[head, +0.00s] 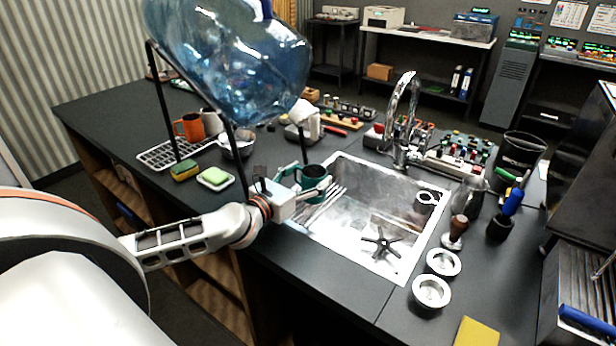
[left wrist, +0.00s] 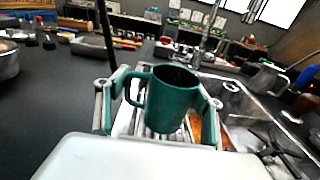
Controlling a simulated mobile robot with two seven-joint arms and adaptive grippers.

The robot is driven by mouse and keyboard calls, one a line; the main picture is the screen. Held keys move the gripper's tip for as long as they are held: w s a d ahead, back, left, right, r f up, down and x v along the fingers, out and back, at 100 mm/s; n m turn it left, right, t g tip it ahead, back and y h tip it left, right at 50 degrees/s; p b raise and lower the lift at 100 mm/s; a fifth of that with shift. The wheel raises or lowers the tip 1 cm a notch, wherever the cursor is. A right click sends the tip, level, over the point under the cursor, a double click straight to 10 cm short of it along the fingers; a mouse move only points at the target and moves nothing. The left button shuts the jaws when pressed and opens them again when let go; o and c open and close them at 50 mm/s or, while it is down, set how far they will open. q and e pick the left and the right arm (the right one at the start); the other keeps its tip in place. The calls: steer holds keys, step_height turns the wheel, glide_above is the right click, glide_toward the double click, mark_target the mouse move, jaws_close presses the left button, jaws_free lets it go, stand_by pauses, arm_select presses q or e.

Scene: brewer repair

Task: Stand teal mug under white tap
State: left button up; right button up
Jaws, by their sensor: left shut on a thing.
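The teal mug (head: 316,174) is upright above the left edge of the sink. In the left wrist view the teal mug (left wrist: 172,102) sits between the fingers, its handle on the left. My left gripper (head: 297,183) is shut on it; the exact contact is hard to see. A large blue water bottle (head: 225,60) hangs tilted in a black stand left of the mug. A white piece (head: 304,113) shows beyond the bottle's lower right; I cannot tell if it is the white tap. My right gripper is not in view.
The steel sink (head: 350,225) holds a black star-shaped part (head: 382,242). A chrome faucet (head: 403,110) stands behind it. The stand's thin black legs (head: 238,160) rise near my left arm.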

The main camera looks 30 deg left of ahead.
arm_select(q)
steer(key=shift+f, duration=0.2)
steer(key=o, duration=1.3)
steer(key=shift+c, duration=0.2)
steer(key=shift+r, duration=0.1)
